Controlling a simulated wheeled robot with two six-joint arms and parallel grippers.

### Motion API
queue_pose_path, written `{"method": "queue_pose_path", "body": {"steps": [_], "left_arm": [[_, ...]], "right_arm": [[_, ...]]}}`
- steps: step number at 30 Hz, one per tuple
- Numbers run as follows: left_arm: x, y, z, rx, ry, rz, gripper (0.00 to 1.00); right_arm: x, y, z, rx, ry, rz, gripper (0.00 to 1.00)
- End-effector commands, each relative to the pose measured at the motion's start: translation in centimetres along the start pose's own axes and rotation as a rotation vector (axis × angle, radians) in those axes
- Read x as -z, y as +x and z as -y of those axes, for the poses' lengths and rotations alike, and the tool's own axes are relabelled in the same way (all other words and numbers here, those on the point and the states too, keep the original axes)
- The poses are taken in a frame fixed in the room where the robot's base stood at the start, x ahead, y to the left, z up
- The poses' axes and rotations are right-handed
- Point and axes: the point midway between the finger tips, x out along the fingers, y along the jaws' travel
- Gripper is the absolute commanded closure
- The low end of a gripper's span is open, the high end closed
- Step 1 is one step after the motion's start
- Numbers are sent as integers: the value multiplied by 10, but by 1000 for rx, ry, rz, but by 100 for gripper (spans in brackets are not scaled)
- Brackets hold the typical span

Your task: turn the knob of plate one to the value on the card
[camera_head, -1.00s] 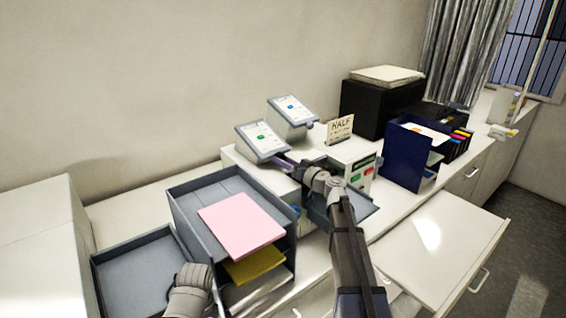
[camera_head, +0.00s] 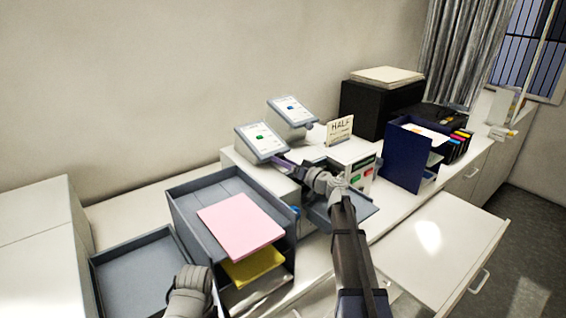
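Two tilted plates with white faces stand on the white unit: a nearer one with a green mark (camera_head: 262,139) and a farther one with a blue mark (camera_head: 291,108). Their number labels are too small to read. A small knob (camera_head: 309,126) shows at the farther plate's lower right corner. A cream card (camera_head: 340,129) reads "HALF" in its top line; its smaller lines are unreadable. My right gripper (camera_head: 285,162) is at the nearer plate's lower right corner, where it hides any knob. Its finger opening cannot be made out. Of my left arm, only a wrist part shows at the bottom left.
A grey tray stack (camera_head: 184,205) with pink paper (camera_head: 241,225) stands left of my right arm. An empty grey tray (camera_head: 135,275) lies beside it. A dark blue holder (camera_head: 402,160) and a black box (camera_head: 375,105) stand right. An open drawer (camera_head: 440,245) juts out front right.

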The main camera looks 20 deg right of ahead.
Motion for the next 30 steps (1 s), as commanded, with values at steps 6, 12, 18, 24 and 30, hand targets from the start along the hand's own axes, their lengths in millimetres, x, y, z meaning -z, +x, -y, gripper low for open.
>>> {"method": "queue_pose_path", "body": {"steps": [6, 12, 18, 24, 30], "left_arm": [[0, 0, 0, 0, 0, 0, 100], [0, 0, 0, 0, 0, 0, 100], [0, 2, 0, 0, 0, 0, 100], [0, 3, 0, 0, 1, 0, 100], [0, 3, 0, 0, 1, 0, 100]], "right_arm": [[0, 0, 0, 0, 0, 0, 20], [0, -3, 0, 0, 0, -1, 20], [-1, -32, 1, -2, 0, -2, 20], [-1, -62, 1, -2, 0, -1, 20], [0, -77, 0, -1, 0, 0, 20]]}}
